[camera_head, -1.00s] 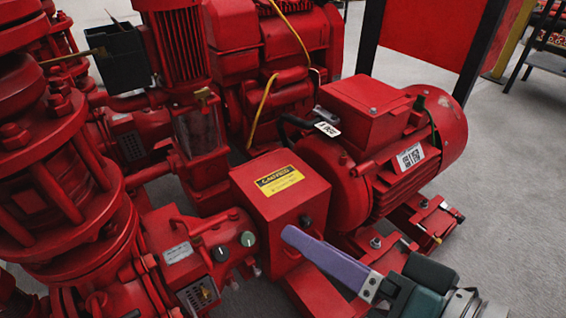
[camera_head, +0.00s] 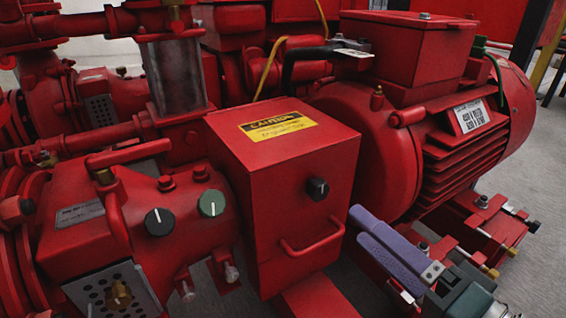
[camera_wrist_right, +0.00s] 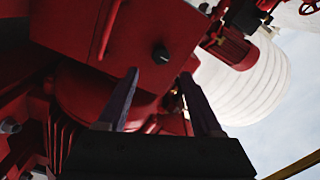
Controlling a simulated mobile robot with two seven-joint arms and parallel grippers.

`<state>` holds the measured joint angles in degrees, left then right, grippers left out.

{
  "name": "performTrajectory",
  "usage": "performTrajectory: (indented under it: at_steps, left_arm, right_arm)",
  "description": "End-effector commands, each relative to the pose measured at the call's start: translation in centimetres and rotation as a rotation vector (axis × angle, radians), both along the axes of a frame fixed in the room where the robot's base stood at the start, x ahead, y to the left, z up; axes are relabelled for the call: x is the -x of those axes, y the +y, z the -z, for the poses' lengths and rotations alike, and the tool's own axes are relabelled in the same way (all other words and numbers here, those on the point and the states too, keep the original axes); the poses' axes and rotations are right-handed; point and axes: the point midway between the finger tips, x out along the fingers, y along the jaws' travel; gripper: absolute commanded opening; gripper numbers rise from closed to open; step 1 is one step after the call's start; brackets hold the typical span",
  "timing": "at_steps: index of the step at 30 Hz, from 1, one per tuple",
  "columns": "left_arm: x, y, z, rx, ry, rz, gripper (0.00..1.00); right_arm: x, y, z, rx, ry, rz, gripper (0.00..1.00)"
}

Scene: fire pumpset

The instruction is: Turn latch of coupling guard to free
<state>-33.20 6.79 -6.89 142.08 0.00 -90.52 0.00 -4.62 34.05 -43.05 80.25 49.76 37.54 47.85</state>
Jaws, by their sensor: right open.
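The coupling guard (camera_head: 280,195) is a red box with a yellow caution label on top, in the middle of the head view. Its latch (camera_head: 317,188) is a small black knob on the front face, above a red bar handle (camera_head: 312,241). The latch also shows in the right wrist view (camera_wrist_right: 160,54), just beyond and between the fingertips. My right gripper (camera_head: 357,224) has purple fingers, is open and empty, and sits to the right of the guard, apart from the latch. It also shows in the right wrist view (camera_wrist_right: 160,76). My left gripper is not in view.
A red motor (camera_head: 430,130) stands close behind and right of my right gripper. A black knob (camera_head: 159,222) and a green knob (camera_head: 212,203) sit on the red housing left of the guard.

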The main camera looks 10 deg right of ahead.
Motion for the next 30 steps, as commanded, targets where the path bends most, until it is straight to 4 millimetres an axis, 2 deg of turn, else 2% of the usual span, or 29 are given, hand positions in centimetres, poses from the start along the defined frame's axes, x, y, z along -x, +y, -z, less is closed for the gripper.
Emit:
performTrajectory:
  at_steps: [6, 13, 24, 30]
  left_arm:
    - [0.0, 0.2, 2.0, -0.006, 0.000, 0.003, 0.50]
    - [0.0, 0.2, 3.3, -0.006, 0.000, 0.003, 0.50]
    - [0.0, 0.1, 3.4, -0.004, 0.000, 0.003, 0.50]
    - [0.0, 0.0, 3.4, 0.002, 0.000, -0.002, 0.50]
  right_arm:
    - [-4.1, 1.6, 0.2, -0.003, -0.005, 0.000, 0.67]
    - [-7.2, 2.7, 0.1, -0.001, -0.002, -0.001, 0.67]
    - [-7.9, 2.9, -0.1, 0.000, 0.001, -0.002, 0.67]
    - [-7.9, 2.9, -0.1, 0.000, 0.001, -0.002, 0.46]
